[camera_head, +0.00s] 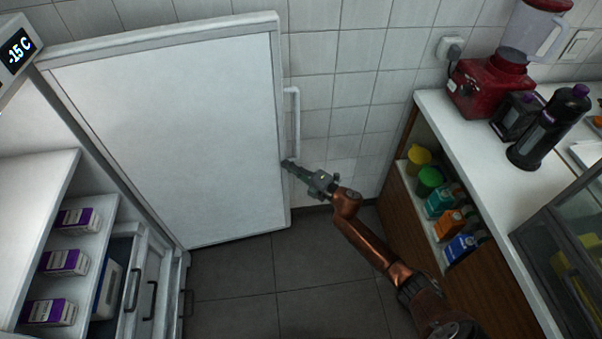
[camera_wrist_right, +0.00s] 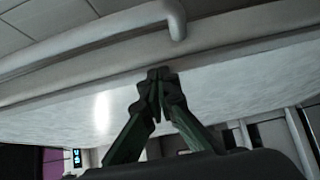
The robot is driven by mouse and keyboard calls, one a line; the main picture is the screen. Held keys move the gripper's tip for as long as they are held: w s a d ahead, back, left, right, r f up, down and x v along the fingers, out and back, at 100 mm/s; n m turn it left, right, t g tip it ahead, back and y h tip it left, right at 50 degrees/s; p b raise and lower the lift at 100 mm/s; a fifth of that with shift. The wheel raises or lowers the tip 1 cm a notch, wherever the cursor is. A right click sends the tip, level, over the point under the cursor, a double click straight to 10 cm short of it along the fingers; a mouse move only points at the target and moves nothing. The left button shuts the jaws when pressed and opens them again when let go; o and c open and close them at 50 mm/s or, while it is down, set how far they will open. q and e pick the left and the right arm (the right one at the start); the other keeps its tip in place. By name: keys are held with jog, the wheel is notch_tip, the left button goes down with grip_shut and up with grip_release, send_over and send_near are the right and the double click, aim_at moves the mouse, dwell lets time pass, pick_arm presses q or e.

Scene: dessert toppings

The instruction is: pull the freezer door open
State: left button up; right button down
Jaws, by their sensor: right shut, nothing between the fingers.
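The white freezer door (camera_head: 180,130) stands wide open in the head view, its inner face toward me. Its handle (camera_head: 293,122) is a white vertical bar along the door's right edge; in the right wrist view the end of the handle (camera_wrist_right: 176,20) shows beyond the fingertips. My right gripper (camera_head: 288,164) is at the door's free edge, just below the handle. In the wrist view the right gripper (camera_wrist_right: 158,75) is shut and empty, its tips close to the door edge; I cannot tell if they touch. My left gripper is not in view.
The open freezer interior at left has shelves with purple-and-white boxes (camera_head: 63,262) and drawers with dark handles. A wooden counter (camera_head: 470,140) with a red blender (camera_head: 492,88) and black bottle stands at right. Dark tiled floor (camera_head: 240,280) is clear between them.

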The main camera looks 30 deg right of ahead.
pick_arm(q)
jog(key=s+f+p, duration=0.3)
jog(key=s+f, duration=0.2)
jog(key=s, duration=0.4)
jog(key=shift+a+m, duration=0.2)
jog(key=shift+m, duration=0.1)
pick_arm(e)
jog(key=v, duration=1.2)
jog(key=shift+s+a, duration=0.25)
jog(key=shift+s, duration=0.3)
